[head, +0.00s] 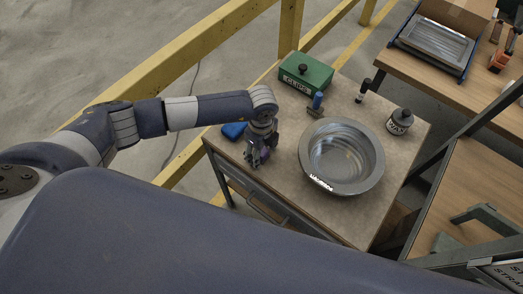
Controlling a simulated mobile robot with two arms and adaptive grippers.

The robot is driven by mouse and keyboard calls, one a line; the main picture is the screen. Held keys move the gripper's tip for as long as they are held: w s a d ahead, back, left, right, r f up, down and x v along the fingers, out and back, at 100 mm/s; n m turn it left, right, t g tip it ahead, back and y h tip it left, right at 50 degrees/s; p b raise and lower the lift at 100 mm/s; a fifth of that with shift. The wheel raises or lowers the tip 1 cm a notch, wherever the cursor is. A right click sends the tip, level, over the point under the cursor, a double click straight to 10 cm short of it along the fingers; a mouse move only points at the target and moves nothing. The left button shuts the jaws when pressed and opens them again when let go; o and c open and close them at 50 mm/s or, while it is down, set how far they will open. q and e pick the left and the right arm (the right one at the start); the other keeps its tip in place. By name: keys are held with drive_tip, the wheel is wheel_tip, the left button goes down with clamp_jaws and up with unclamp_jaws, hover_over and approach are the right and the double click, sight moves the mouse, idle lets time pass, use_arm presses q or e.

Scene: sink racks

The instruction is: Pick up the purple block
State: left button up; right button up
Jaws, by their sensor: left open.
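My left gripper (257,158) reaches down over the left part of the small wooden-topped table, with its fingers low near the tabletop and open. A small dark purple patch (265,153) shows at its fingers. It may be the purple block, but the gripper covers most of it, and I cannot tell whether they touch. A blue object (233,130) lies just left of the gripper at the table's edge. My right gripper is not in view.
A round metal basin (341,157) stands right of the gripper. A green box (305,73), a blue-handled tool (317,101) and a dark labelled bottle (399,121) stand behind. Yellow rails (185,55) run behind the arm. The tabletop (285,200) in front of the gripper is bare.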

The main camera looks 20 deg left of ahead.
use_arm(q)
drive_tip(key=shift+f, duration=0.25)
drive_tip(key=c, duration=1.1)
drive_tip(key=shift+c, duration=0.2)
drive_tip(key=shift+r, duration=0.1)
drive_tip(key=shift+r+b, duration=0.4)
drive_tip(key=shift+r, duration=0.1)
drive_tip(key=shift+s+r+b, duration=0.15)
drive_tip(key=shift+r+b, duration=0.15)
drive_tip(key=shift+r, duration=0.25)
drive_tip(key=shift+s+r+b, duration=0.15)
drive_tip(key=shift+r+b, duration=0.15)
drive_tip(key=shift+r, duration=0.2)
drive_tip(key=s+a+r+b, duration=0.1)
drive_tip(key=s+b, duration=0.3)
drive_tip(key=s, duration=1.1)
drive_tip(key=shift+s+a+r, duration=0.15)
drive_tip(key=shift+a+r, duration=0.05)
drive_tip(key=shift+r, duration=0.2)
